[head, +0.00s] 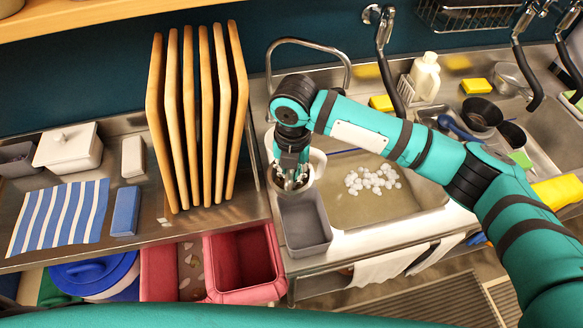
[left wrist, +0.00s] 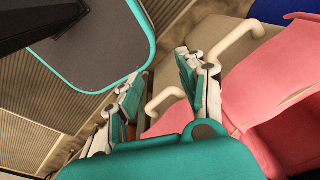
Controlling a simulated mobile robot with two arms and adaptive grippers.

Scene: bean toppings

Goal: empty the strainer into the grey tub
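The grey tub (head: 305,224) stands at the sink's front left corner in the head view. A white round vessel (head: 318,160), probably the strainer, is just behind it, partly hidden by my right gripper. My right gripper (head: 291,184) points down at this vessel, just behind the tub. Whether it is open or shut on the vessel's rim cannot be told. Several white lumps (head: 372,181) lie in the sink basin. My left gripper (left wrist: 163,72) shows in the left wrist view with its fingers apart, near a pink bin (left wrist: 275,95); it is outside the head view.
Upright wooden boards (head: 200,115) stand left of the sink (head: 395,208). A blue block (head: 125,211) and a striped cloth (head: 58,222) lie farther left. Red bins (head: 243,262) sit below the counter. A white bottle (head: 426,76) and black bowls (head: 481,114) stand at the right.

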